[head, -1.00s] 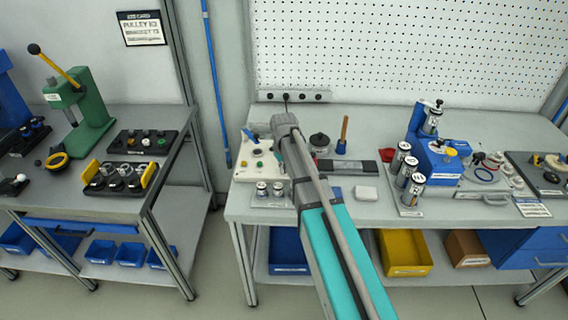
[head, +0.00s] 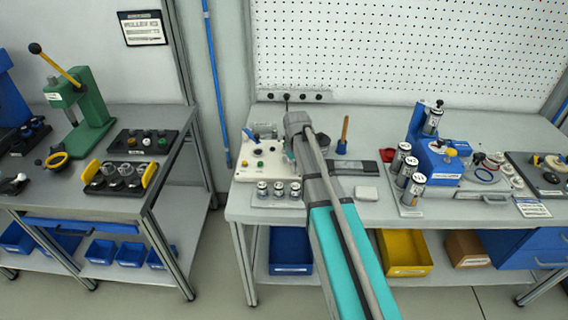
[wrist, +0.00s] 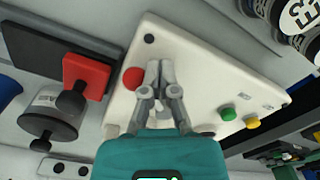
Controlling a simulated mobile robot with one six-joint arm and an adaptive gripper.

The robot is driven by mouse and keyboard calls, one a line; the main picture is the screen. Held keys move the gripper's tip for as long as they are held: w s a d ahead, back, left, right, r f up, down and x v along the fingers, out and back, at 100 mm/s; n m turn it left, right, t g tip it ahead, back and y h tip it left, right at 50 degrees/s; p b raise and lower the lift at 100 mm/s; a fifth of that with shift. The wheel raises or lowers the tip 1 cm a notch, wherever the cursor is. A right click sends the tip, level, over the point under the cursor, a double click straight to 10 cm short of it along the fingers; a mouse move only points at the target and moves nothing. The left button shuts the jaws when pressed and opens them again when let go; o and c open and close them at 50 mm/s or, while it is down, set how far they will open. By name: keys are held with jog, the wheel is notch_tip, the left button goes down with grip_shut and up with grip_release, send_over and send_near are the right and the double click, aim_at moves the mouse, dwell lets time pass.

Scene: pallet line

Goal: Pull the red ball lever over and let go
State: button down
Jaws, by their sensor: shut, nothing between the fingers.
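The red ball (wrist: 133,78) of the lever sits on a white control panel (wrist: 200,78) in the wrist view. My gripper (wrist: 160,66) is shut and empty, just to the right of the red ball over the panel. A small gap seems to lie between ball and fingers; I cannot tell their heights. The lever's stem is not visible. In the head view the white panel (head: 244,173) lies at the left end of the right bench, and my arm hides the red ball there.
The panel also carries a green button (wrist: 228,113) and a yellow button (wrist: 252,122). A red block (wrist: 92,68) with a black knob and a black-lidded pot (wrist: 50,118) stand left of the panel. Silver cans (head: 262,190) stand in front of it.

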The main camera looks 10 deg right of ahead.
jog(key=shift+w+d, duration=0.35)
jog(key=shift+d, duration=0.25)
jog(key=shift+r, duration=0.1)
jog(key=shift+w+r+p, duration=0.1)
jog(key=shift+r+p, duration=0.7)
jog(key=shift+p, duration=0.1)
jog(key=shift+d+r+p, duration=0.2)
jog(key=shift+r+p, duration=0.55)
jog(key=shift+a+r+p, duration=0.25)
jog(key=shift+r+p, duration=0.35)
jog(key=shift+p, duration=0.05)
jog(key=shift+s+r+p, duration=0.25)
jog(key=shift+r+p, duration=0.5)
jog(key=shift+r, duration=0.05)
jog(key=shift+f, duration=0.1)
jog(key=s+a+m, duration=0.2)
jog(key=s+m, duration=0.1)
jog(key=s, duration=1.8)
jog(key=shift+a, duration=0.15)
